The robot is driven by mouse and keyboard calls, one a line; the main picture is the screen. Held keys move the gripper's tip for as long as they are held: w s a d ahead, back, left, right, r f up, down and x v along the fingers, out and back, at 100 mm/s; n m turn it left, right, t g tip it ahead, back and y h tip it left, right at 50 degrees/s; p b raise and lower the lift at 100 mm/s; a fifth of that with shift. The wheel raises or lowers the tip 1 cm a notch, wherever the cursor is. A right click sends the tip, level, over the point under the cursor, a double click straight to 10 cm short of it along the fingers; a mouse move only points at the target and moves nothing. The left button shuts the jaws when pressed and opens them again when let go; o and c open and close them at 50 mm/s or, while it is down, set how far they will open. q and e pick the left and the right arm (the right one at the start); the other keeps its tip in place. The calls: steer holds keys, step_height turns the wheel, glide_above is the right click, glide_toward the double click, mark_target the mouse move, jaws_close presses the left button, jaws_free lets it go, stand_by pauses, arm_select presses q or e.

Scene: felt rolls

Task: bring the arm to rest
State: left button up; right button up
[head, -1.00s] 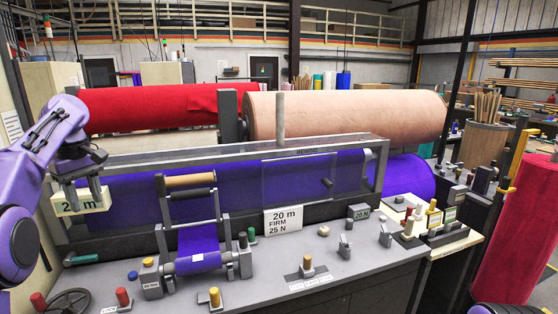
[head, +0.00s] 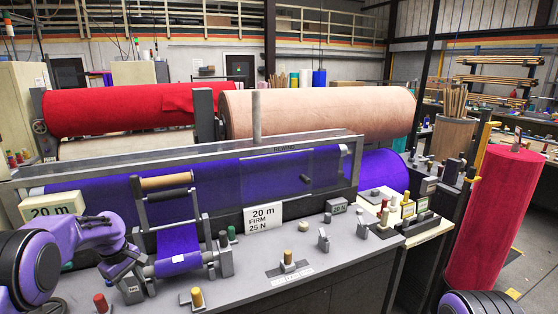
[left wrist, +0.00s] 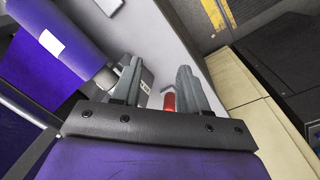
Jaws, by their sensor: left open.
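My left gripper (head: 132,284) is low over the left part of the machine's grey worktop (head: 258,292), beside the small purple felt roll (head: 178,262). In the left wrist view its two grey fingers (left wrist: 158,82) stand apart with nothing held between them. A red knob (left wrist: 169,102) shows past the fingers; I cannot tell how far below them it is. My purple left arm comes in from the lower left of the head view. My right gripper is not in view.
A sign reading 20 m FIRM 25 N (head: 263,218) stands on the worktop, with several knobs around it. A red roll (head: 130,107) and a peach roll (head: 320,112) lie behind. An upright red roll (head: 495,215) stands at the right.

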arm_select(q)
steer(key=s+d+f+m+y, duration=0.1)
steer(key=s+d+f, duration=0.4)
steer(key=s+f, duration=0.5)
steer(key=s+d+f+m+y, duration=0.15)
steer(key=s+d+f, duration=0.45)
steer(key=f, duration=0.7)
steer(key=s+d+m+t+y+b, duration=0.1)
steer(key=s+d+m, duration=0.1)
steer(key=s, duration=1)
steer(key=s+d+m+t+y+b, duration=0.1)
steer(key=s+d+m, duration=0.15)
steer(key=s, duration=0.85)
step_height(320, 180, down, 13)
steer(key=a+b, duration=0.1)
steer(key=b, duration=1.1)
steer(key=shift+f, duration=0.2)
